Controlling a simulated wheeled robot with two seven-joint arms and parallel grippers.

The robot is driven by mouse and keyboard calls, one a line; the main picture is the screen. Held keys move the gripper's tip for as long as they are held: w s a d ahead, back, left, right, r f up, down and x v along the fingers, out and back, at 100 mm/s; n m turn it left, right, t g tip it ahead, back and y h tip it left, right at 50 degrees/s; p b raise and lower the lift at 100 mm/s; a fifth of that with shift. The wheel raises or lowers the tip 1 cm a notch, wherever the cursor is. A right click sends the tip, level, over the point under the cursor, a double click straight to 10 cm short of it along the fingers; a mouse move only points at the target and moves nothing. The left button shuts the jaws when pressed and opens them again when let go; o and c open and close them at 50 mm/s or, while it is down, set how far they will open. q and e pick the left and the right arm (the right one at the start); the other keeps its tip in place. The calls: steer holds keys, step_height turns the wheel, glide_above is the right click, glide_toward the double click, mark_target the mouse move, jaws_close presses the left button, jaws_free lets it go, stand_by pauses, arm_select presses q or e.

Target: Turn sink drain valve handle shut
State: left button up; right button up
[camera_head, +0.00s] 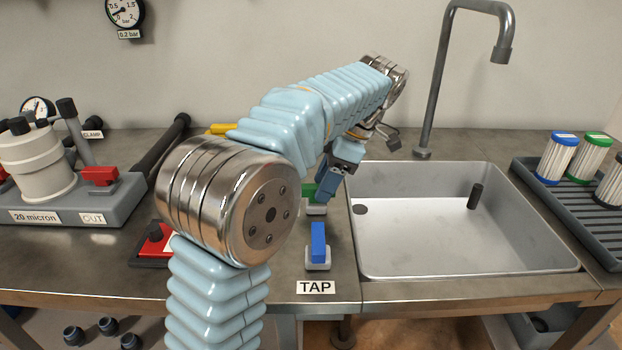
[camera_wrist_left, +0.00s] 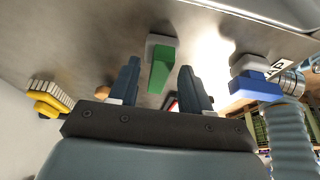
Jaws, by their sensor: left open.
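A green valve handle (camera_head: 309,190) on a pale base stands on the bench just left of the sink, partly hidden by my left gripper. I cannot read a label for it. In the left wrist view the green handle (camera_wrist_left: 161,68) shows between the two fingers, near their tips. My left gripper (camera_head: 331,178) is open and reaches down beside the green handle; it also shows in the left wrist view (camera_wrist_left: 158,84). I cannot tell whether a finger touches the handle. My right gripper is not in view.
A blue handle (camera_head: 318,243) stands nearer the front, behind a "TAP" label (camera_head: 316,287). The steel sink (camera_head: 430,265) with its tall spout (camera_head: 435,90) is to the right. A yellow part (camera_head: 222,129) lies behind my left arm. A filter unit (camera_head: 40,165) stands left.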

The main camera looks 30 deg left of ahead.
arm_select(q)
jaws_close()
steer(key=shift+m, duration=0.3)
steer(key=m, duration=0.1)
steer(key=m+t+b, duration=0.1)
steer(key=m+b, duration=0.1)
steer(key=shift+s+d+f+m+y, duration=0.1)
steer(key=shift+s+d+m+y, duration=0.05)
steer(key=shift+s+m+y, duration=0.15)
steer(key=m+t+b, duration=0.1)
steer(key=m, duration=0.1)
steer(key=m+t+b, duration=0.1)
steer(key=m, duration=0.2)
steer(key=shift+s+m, duration=0.3)
steer(key=shift+s, duration=0.1)
steer(key=m, duration=0.1)
steer(key=m+t, duration=0.1)
steer(key=m, duration=0.1)
steer(key=m+t+b, duration=0.1)
steer(key=shift+s+a+h, duration=0.2)
steer(key=shift+s+h, duration=0.1)
steer(key=shift+h, duration=0.1)
steer(key=shift+s+a+m+t+h, duration=0.1)
steer(key=shift+m+t+h, duration=0.2)
steer(key=shift+m, duration=0.75)
steer(key=shift+s+a+m+t+h, duration=0.1)
steer(key=shift+m+t+h, duration=0.2)
steer(key=shift+m, duration=0.75)
